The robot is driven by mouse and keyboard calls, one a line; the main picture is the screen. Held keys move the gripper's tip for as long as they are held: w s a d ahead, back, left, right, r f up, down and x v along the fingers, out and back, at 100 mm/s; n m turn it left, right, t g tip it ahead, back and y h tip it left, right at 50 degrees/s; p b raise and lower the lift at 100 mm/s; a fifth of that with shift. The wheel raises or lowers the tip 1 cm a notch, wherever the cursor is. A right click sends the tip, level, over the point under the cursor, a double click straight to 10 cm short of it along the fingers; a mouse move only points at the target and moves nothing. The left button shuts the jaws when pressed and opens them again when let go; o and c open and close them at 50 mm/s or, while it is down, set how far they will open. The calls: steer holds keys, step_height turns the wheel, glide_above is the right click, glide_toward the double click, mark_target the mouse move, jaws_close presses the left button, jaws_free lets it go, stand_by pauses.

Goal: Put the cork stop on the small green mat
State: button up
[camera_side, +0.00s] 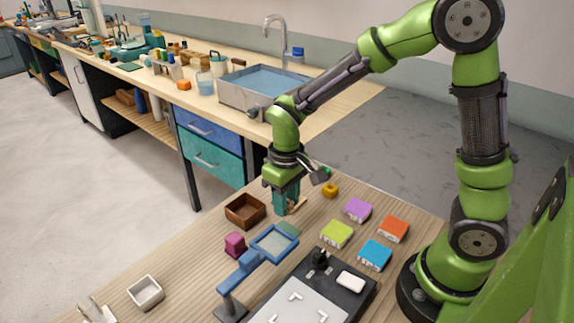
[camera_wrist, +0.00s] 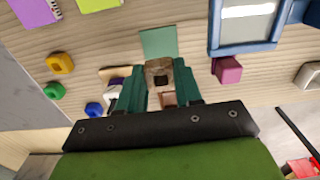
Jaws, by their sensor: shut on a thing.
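The cork stop (camera_wrist: 159,75), a brown speckled block with a dark spot, is between the two teal fingers of my gripper (camera_wrist: 160,84) in the wrist view. My gripper is shut on it. The small green mat (camera_wrist: 158,42) lies flat and bare just past the fingertips, and the cork overlaps its near edge in the picture. In the side view my gripper (camera_side: 287,211) points down, low over the table, just behind the mat (camera_side: 290,229). The blue-framed magnifier partly hides the mat there. I cannot make out the cork in the side view.
The blue-framed magnifier (camera_side: 273,243) stands close beside the mat, with a magenta block (camera_side: 235,245) near it. A brown wooden box (camera_side: 245,210) is left of my gripper. Coloured blocks, such as a lime one (camera_side: 337,233), lie to the right. A yellow nut-shaped piece (camera_wrist: 60,63) lies nearby.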

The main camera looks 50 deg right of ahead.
step_height(320, 180, down, 8)
steer(key=shift+r, duration=0.25)
steer(key=o, duration=1)
steer(key=shift+f, duration=0.15)
step_height(320, 180, up, 12)
steer(key=r, duration=0.1)
steer(key=s+d+r+m+t, duration=0.1)
steer(key=s+r+t, duration=0.1)
steer(key=s+r, duration=0.1)
steer(key=s+d+r+m+t+y, duration=0.1)
steer(key=s+r+t, duration=0.1)
steer(key=s+r, duration=0.2)
steer(key=s+r+m+t+y, duration=0.1)
steer(key=s+r+m+t, duration=0.1)
steer(key=s+r+t, duration=0.1)
steer(key=shift+s+d+r, duration=0.4)
steer(key=shift+s, duration=0.1)
